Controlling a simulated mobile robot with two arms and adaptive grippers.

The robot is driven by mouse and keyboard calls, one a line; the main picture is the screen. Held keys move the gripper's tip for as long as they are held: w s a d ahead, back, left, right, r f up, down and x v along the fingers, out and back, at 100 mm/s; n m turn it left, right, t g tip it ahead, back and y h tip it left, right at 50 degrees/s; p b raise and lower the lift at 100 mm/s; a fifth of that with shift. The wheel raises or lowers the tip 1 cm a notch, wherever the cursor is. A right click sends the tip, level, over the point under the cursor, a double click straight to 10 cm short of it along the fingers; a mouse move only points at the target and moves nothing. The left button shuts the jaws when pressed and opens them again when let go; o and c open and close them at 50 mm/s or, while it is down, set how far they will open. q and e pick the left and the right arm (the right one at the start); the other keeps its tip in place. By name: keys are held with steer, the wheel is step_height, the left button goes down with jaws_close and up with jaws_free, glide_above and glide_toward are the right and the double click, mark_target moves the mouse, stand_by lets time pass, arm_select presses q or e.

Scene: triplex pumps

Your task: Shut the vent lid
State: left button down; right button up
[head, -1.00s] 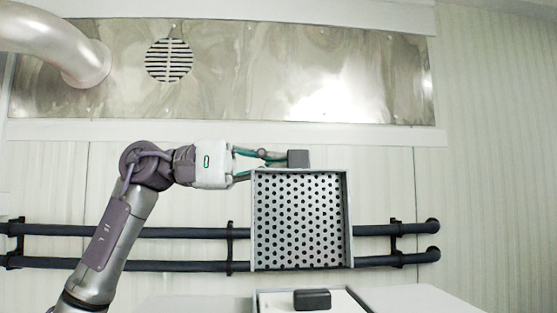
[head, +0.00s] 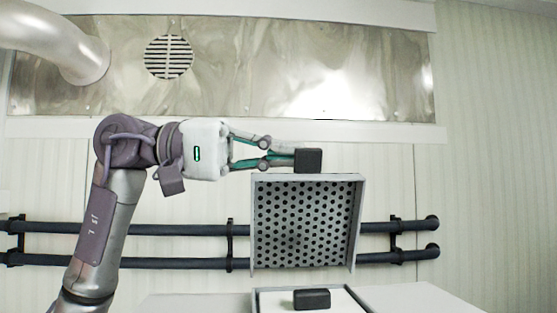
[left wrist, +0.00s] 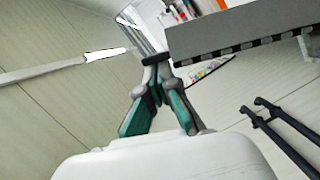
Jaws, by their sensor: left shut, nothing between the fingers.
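The vent lid (head: 305,222) is a grey framed panel with many round holes. It stands raised above the vent's box (head: 262,301), its top tilted a little towards me. My left gripper (head: 308,160) is shut and empty. Its dark fingertips are at the lid's top edge, on the far side or just above it; I cannot tell if they touch. In the left wrist view, the closed fingertips (left wrist: 157,60) are close beside the lid's grey rim (left wrist: 235,32).
A small black block (head: 312,299) is at the box below the lid. Two dark horizontal pipes (head: 180,228) run along the wall behind the lid. A metal panel with a round grille (head: 169,58) and a thick silver duct (head: 55,45) are above.

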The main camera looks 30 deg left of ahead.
mark_target(294, 190)
arm_select(q)
steer(key=s+d+f+m+y+b, duration=0.1)
steer(key=s+d+f+m, duration=0.1)
steer(key=s+f+m, duration=0.1)
steer(key=s+d+f+m+t+y+b, duration=0.1)
steer(key=s+d+f+m, duration=0.1)
steer(key=f+m, duration=0.1)
steer(key=s+d+f+m+y+b, duration=0.1)
steer(key=s+d+f+m, duration=0.1)
steer(key=s+f+m, duration=0.1)
steer(key=shift+s+d+f+m, duration=0.25)
steer(key=shift+s+m, duration=0.05)
steer(key=shift+s+d+f+m+t+b, duration=0.15)
steer(key=shift+f+m+t+b, duration=0.25)
steer(key=shift+f+t+b, duration=0.25)
steer(key=shift+s+d+f+m+y, duration=0.15)
steer(key=shift+f+m+y, duration=0.25)
steer(key=shift+f+m, duration=0.55)
